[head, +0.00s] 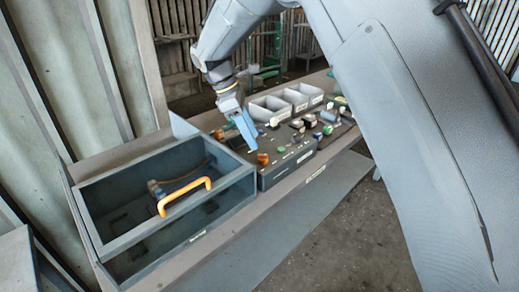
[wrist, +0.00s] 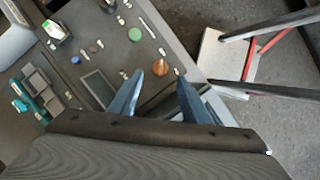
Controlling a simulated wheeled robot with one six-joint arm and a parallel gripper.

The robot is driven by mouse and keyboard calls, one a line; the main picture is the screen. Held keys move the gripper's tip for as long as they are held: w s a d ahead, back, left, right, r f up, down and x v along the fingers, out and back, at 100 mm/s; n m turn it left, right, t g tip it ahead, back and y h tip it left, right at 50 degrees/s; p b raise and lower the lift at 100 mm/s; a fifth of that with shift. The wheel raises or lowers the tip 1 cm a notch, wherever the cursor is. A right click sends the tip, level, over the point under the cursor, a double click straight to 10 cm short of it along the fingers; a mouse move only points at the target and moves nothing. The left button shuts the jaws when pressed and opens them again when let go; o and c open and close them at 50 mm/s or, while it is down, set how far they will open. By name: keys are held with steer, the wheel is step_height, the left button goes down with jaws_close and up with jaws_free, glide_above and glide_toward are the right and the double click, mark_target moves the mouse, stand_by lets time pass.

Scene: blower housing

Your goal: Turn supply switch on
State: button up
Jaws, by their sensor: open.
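A dark control panel (head: 285,160) with several knobs, buttons and switches sits on the bench; it also fills the upper left of the wrist view (wrist: 112,62). I cannot tell which control is the supply switch, as the labels are too small to read. My gripper (head: 252,144) has blue fingers and is over the panel's near left part. In the wrist view my gripper (wrist: 160,80) is open, with nothing held between its fingers. A round orange-brown knob (wrist: 161,67) shows just beyond the gap between the fingertips. A green button (wrist: 135,34) is farther off.
A clear-sided box with an orange handle (head: 186,196) stands left of the panel on the bench. Grey bins (head: 270,108) stand behind the panel. Red and dark bars (wrist: 265,60) show beyond the panel edge in the wrist view. The floor in front is clear.

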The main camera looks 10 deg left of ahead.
mark_target(260, 151)
steer(key=shift+p+x, duration=1.1)
steer(key=shift+x, duration=2.4)
steer(key=c, duration=1)
